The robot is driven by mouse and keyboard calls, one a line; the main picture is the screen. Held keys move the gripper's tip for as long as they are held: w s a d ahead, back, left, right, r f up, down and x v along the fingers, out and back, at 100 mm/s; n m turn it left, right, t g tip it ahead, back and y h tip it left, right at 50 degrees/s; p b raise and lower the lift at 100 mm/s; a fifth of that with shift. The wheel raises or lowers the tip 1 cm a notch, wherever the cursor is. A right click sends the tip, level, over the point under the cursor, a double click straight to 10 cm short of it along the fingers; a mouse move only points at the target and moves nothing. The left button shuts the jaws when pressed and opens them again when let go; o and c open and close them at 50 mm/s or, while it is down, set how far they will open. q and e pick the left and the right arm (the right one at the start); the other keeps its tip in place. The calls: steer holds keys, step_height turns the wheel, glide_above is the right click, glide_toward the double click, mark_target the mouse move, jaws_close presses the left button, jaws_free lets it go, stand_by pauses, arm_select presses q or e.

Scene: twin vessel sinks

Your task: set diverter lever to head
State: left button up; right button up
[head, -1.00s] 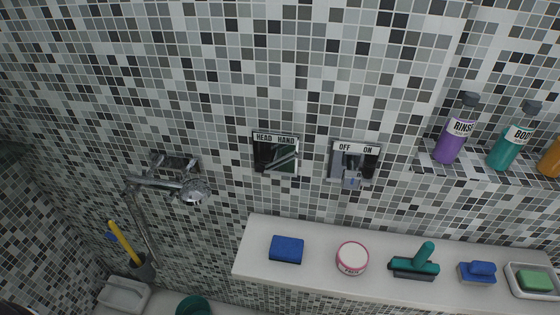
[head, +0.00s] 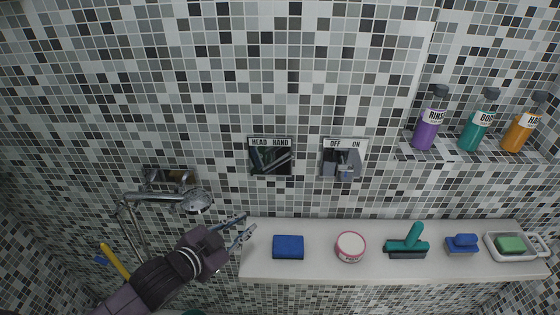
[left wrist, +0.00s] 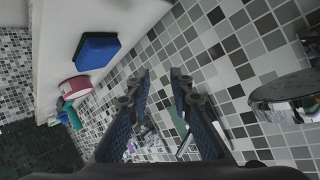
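The diverter plate (head: 270,156), marked HEAD on its left and HAND on its right, is on the tiled wall in the head view. Its chrome lever (head: 277,161) slants up to the right, toward the HAND side. My left gripper (head: 249,222) is below and slightly left of the plate, by the shelf's left end, apart from the lever. Its two fingers are spread with nothing between the tips, as the left wrist view (left wrist: 160,74) also shows. My right gripper is not in view.
An OFF/ON valve (head: 344,159) is right of the diverter. A hand shower (head: 196,202) hangs at left, near my left arm. The white shelf (head: 320,231) below holds a blue sponge (head: 288,247), a jar (head: 351,247) and a teal squeegee (head: 407,243). Bottles (head: 477,128) stand upper right.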

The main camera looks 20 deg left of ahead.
arm_select(q)
steer(key=w+d+r+m+t+h, duration=0.1)
steer(key=w+r+m+t+h, duration=0.15)
steer(key=r, duration=0.55)
steer(key=m+h, duration=0.4)
glide_toward(281, 161)
steer(key=x, duration=0.3)
steer(key=p+x, duration=0.2)
steer(key=x, duration=0.2)
steer(key=shift+w+d+r, duration=0.2)
steer(key=shift+w, duration=0.2)
steer(key=shift+p+x, duration=0.3)
steer(key=shift+x, duration=0.55)
steer(key=shift+f, duration=0.2)
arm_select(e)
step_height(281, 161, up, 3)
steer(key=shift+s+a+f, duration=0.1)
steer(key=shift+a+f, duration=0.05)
arm_select(q)
steer(key=shift+c, duration=0.3)
jaws_close()
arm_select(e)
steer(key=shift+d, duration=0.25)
